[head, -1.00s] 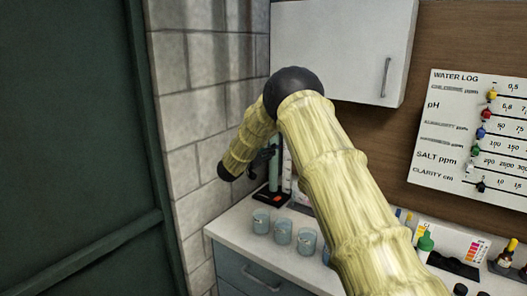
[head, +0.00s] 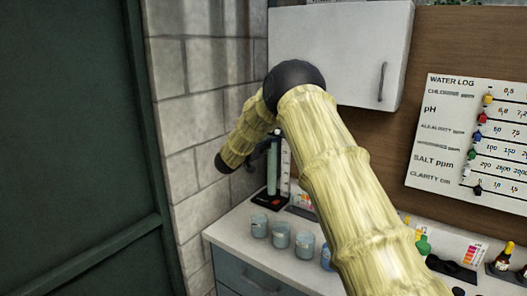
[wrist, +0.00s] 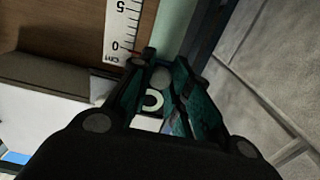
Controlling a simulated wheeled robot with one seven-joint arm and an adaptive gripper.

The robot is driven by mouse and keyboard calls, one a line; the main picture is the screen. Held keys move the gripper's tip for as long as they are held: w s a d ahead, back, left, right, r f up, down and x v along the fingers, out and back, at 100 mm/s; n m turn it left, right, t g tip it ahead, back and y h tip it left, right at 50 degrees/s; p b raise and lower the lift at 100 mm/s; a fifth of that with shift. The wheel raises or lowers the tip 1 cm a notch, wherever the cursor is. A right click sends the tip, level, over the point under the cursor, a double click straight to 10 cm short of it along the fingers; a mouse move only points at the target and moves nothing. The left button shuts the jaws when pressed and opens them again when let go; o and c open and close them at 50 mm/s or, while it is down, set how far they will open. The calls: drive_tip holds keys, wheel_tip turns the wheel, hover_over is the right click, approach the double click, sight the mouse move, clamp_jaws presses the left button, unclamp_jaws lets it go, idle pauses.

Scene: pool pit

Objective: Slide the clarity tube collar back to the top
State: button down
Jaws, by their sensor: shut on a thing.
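The clarity tube (head: 272,168) is a pale green upright cylinder on a black base (head: 268,200) in the corner of the counter. A white centimetre scale (head: 286,160) stands beside it. In the wrist view the tube (wrist: 176,28) runs up from between my fingers, and the scale (wrist: 120,28) shows its 0 and 5 marks. My gripper (wrist: 160,82) is shut around the tube near the 0 mark, on what appears to be the collar, mostly hidden by the fingers. A small red mark shows beside the 0. A pale ring (wrist: 152,101) shows between the fingers.
Several blue-tinted cups (head: 280,236) stand on the counter in front of the tube. A block wall (head: 200,110) is close on the left. A white cabinet (head: 335,50) hangs above. A water log board (head: 470,140) is on the right.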

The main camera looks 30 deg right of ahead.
drive_tip(key=c, duration=1.5)
unclamp_jaws()
drive_tip(key=shift+a+r, duration=0.1)
drive_tip(key=shift+r, duration=0.25)
drive_tip(key=shift+o, duration=1)
drive_tip(key=shift+a+r, duration=0.1)
drive_tip(key=v, duration=1.2)
